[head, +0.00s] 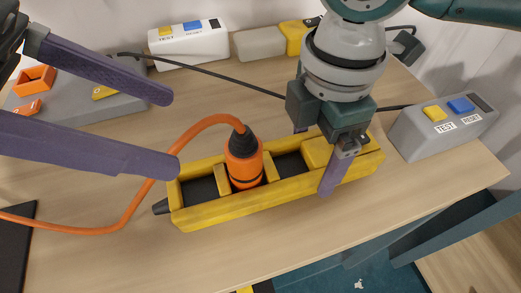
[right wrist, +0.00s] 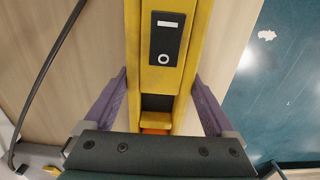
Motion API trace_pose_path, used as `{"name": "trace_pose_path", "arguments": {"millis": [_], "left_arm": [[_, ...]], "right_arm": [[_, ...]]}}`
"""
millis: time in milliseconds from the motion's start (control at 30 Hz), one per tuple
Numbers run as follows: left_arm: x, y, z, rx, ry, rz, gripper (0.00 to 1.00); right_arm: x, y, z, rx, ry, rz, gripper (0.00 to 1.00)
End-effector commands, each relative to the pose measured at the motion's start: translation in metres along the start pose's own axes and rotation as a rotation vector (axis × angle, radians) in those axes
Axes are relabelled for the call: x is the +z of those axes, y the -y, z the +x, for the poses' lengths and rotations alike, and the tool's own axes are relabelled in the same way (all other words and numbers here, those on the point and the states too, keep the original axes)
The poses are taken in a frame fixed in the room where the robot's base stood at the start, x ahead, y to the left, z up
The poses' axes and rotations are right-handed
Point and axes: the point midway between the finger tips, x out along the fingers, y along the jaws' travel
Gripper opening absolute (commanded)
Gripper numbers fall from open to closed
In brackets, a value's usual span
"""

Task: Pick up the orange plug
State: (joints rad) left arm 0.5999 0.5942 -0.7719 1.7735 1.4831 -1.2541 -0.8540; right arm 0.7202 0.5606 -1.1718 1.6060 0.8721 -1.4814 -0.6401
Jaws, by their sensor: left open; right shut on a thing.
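The orange plug (head: 244,165) stands upright in a middle compartment of the yellow socket strip (head: 215,214), with its orange cord (head: 140,195) curving off to the left. My left gripper (head: 172,132) is open, its two purple fingers left of the plug and apart from it. My right gripper (head: 313,160) is shut on the strip's right end, a finger on each side. In the right wrist view my right gripper (right wrist: 160,78) straddles the yellow strip (right wrist: 160,76). A bit of orange (right wrist: 155,131) shows low there, mostly hidden by the gripper body.
A grey TEST/RESET box (head: 440,125) stands at the right and a white one (head: 188,42) at the back. A grey block (head: 258,43) and a yellow one (head: 295,36) are behind the strip. A black cable (head: 225,78) crosses the table. The front table area is clear.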

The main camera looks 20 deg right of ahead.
Motion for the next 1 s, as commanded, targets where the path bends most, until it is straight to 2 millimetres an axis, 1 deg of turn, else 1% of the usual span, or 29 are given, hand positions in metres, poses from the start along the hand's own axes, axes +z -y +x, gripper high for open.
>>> {"name": "trace_pose_path", "arguments": {"millis": [33,100,200,267,400,500,600,800,900,1000], "left_arm": [[-0.012,-0.001,0.007,0.029,0.04,0.008,0.84],[-0.024,-0.003,0.015,0.064,0.133,0.004,0.84],[-0.039,-0.005,0.022,0.078,0.294,-0.004,0.84],[-0.047,-0.004,0.023,0.062,0.39,-0.011,0.84],[-0.062,-0.001,0.018,-0.012,0.572,-0.03,0.84],[-0.068,0.001,0.014,-0.058,0.648,-0.043,0.84],[-0.066,0.002,0.018,-0.081,0.68,-0.053,0.84],[-0.042,0.004,0.046,-0.081,0.685,-0.056,0.84],[-0.033,0.004,0.058,-0.081,0.683,-0.055,0.84],[-0.029,0.005,0.064,-0.082,0.682,-0.054,0.84]], "right_arm": [[-0.001,-0.001,-0.001,0.002,-0.003,0.0,0.0],[-0.001,-0.001,-0.001,0.002,-0.003,0.0,0.0],[-0.001,-0.001,-0.001,0.002,-0.003,0.0,0.0],[-0.001,-0.001,-0.001,0.002,-0.003,0.0,0.0],[-0.001,-0.001,-0.001,0.002,-0.003,0.0,0.0],[-0.001,-0.001,-0.001,0.002,-0.003,0.0,0.0],[-0.001,-0.001,-0.001,0.002,-0.003,0.0,0.0],[-0.001,-0.001,-0.001,0.002,-0.003,0.0,0.0],[-0.001,-0.001,-0.001,0.002,-0.003,0.0,0.0],[-0.001,-0.001,-0.001,0.002,-0.003,0.0,0.0]]}}
